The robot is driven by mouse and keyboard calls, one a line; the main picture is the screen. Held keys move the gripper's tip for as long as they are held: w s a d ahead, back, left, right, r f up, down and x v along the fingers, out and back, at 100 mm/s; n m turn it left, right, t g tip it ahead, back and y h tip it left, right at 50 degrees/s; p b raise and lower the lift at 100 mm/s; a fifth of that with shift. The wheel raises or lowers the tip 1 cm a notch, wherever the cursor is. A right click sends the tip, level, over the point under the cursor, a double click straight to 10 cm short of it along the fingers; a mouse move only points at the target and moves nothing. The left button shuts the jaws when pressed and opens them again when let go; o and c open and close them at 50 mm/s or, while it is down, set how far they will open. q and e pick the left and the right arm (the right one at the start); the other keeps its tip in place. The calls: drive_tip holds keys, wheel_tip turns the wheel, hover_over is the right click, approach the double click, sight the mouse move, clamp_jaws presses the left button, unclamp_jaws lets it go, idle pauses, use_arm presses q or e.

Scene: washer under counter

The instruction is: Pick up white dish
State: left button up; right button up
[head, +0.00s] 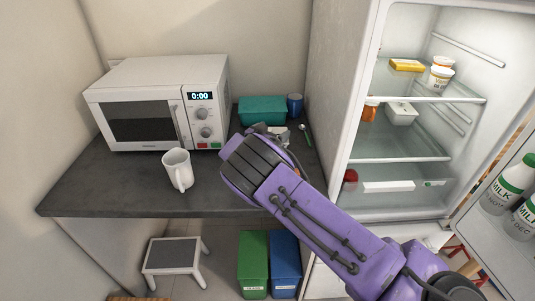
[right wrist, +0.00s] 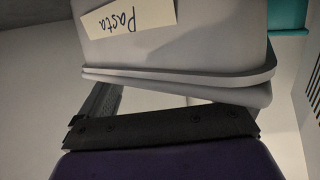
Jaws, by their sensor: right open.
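A pale grey-white container (right wrist: 220,40) with a "Pasta" label fills the upper part of the right wrist view, its writing upside down. In the head view only a small pale patch, probably the same container (head: 283,139), shows beside my right gripper (head: 268,130), which hides the rest. My right gripper is open, over the back of the dark counter. In the wrist view its dark parts lie just below the container's rim; I cannot tell whether they touch. My left gripper is not in view.
A white mug (head: 177,170) stands before the microwave (head: 150,110). A teal box (head: 262,110) and blue cup (head: 295,104) stand behind my gripper. A green spoon-like item (head: 305,132) lies to the right. The open fridge (head: 345,110) holds a small white container (head: 402,113).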

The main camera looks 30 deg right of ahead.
drive_tip(key=shift+w+d+f, duration=0.1)
drive_tip(key=shift+d+f, duration=0.05)
drive_tip(key=shift+d, duration=0.3)
clamp_jaws()
drive_tip(key=shift+f, duration=0.1)
idle(1.0)
